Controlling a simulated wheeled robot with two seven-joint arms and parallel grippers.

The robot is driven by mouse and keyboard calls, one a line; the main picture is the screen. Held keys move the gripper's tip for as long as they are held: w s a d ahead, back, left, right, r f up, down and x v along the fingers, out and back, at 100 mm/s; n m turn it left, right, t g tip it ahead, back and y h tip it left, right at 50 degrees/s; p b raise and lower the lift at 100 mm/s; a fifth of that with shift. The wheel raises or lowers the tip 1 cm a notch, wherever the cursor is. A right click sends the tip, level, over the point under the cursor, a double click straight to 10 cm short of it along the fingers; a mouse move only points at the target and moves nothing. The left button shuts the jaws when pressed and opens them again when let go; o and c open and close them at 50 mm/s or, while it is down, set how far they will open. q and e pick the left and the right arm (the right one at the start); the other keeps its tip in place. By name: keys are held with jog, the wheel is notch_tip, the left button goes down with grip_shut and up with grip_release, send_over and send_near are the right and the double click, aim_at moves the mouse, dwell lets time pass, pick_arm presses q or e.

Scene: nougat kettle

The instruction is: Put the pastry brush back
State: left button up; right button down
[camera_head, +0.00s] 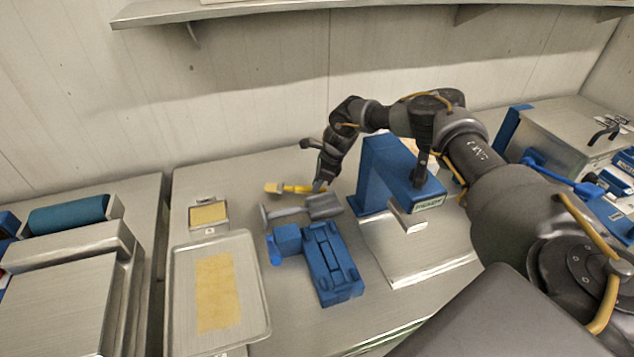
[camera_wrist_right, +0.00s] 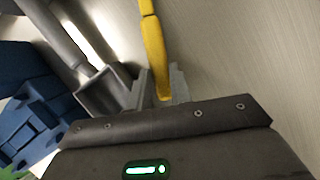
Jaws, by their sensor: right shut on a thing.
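The pastry brush (camera_head: 296,188) has a yellow handle and a paler head that points left in the head view. It lies at or just above the steel table near the wall; I cannot tell if it touches. My right gripper (camera_head: 319,186) is shut on the handle's near end. In the right wrist view the yellow handle (camera_wrist_right: 153,45) runs up from between the fingers of the right gripper (camera_wrist_right: 160,92); the brush head is out of that picture. My left gripper is not in view.
A grey metal scoop (camera_head: 322,206) lies close beside the brush. A blue device (camera_head: 330,262), a tray with a tan sheet (camera_head: 265,300) and a small framed box (camera_head: 208,230) stand nearer. A blue press (camera_head: 375,180) stands right of the gripper. A shelf (camera_head: 240,12) hangs above.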

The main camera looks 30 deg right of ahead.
jog(key=shift+f, duration=0.35)
jog(key=shift+w+f, duration=0.1)
jog(key=shift+f, duration=0.05)
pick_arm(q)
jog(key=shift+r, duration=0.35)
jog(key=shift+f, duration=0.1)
pick_arm(e)
jog(key=c, duration=1.5)
grip_release()
jog(key=shift+f, duration=0.1)
jog(key=shift+c, duration=0.2)
